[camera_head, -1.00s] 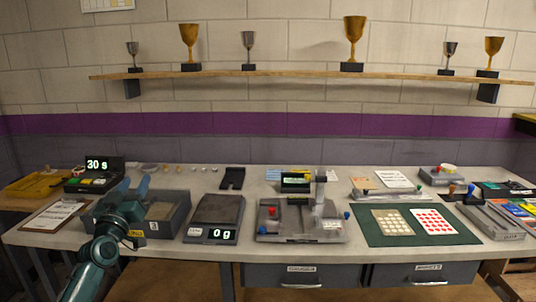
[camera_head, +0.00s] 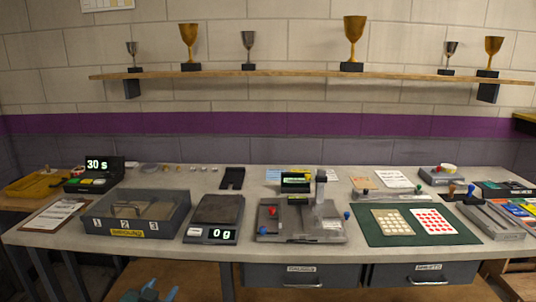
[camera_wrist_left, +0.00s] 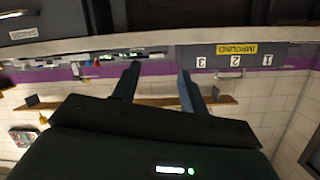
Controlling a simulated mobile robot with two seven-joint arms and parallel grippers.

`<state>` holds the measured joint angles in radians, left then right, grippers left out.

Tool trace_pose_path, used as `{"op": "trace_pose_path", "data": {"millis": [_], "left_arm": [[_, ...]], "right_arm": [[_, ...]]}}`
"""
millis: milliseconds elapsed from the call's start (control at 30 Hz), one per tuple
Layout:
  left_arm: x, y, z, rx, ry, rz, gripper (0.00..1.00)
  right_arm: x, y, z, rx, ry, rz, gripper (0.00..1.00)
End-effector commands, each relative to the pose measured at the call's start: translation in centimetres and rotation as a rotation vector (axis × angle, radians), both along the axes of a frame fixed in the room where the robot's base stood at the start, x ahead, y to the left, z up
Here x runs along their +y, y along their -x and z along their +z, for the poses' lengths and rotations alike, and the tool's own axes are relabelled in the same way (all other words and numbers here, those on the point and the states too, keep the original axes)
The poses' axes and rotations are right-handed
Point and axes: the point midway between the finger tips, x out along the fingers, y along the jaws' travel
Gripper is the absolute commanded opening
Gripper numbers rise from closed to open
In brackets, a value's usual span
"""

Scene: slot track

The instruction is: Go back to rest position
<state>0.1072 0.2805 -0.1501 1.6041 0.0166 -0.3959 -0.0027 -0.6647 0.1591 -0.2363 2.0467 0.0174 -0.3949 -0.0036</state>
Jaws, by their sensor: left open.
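My left gripper (camera_head: 150,292) is at the bottom left of the head view, low in front of the bench's front edge, with only its upper part in the picture. In the left wrist view its two fingers (camera_wrist_left: 157,82) stand apart with nothing between them. The grey impound box (camera_head: 135,212) with slots numbered 1 to 3 sits on the bench above and beyond the gripper. It also shows upside down in the left wrist view (camera_wrist_left: 235,56). My right gripper is not in view.
The workbench (camera_head: 150,258) holds a scale (camera_head: 215,212) reading 0 g, a timer (camera_head: 95,173) showing 30 s, a grey press-like device (camera_head: 300,220) and a green mat (camera_head: 370,238) with two cards. Drawers (camera_head: 300,275) hang under the bench. A trophy shelf (camera_head: 310,75) runs along the wall.

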Motion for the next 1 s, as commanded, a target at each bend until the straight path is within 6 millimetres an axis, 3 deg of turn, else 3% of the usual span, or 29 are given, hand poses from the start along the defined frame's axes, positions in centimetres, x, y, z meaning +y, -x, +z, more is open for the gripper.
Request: {"op": "trace_pose_path", "data": {"millis": [33,200,300,433,600,1000], "left_arm": [[-1.7,3.0,-2.5,0.045,0.020,-0.023,0.43],[-6.7,13.5,-8.0,0.180,0.103,-0.085,0.43],[-9.0,19.2,-9.6,0.251,0.156,-0.105,0.43],[-10.9,24.5,-10.2,0.316,0.210,-0.113,0.43],[-12.0,27.6,-10.2,0.355,0.243,-0.115,0.43],[-12.1,27.9,-10.2,0.360,0.246,-0.115,0.43]], "right_arm": [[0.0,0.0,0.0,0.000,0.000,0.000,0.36],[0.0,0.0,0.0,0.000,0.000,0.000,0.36],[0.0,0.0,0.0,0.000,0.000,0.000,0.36],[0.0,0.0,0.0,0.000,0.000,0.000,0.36],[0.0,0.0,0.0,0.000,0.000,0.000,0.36],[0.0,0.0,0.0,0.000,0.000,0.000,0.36]]}}
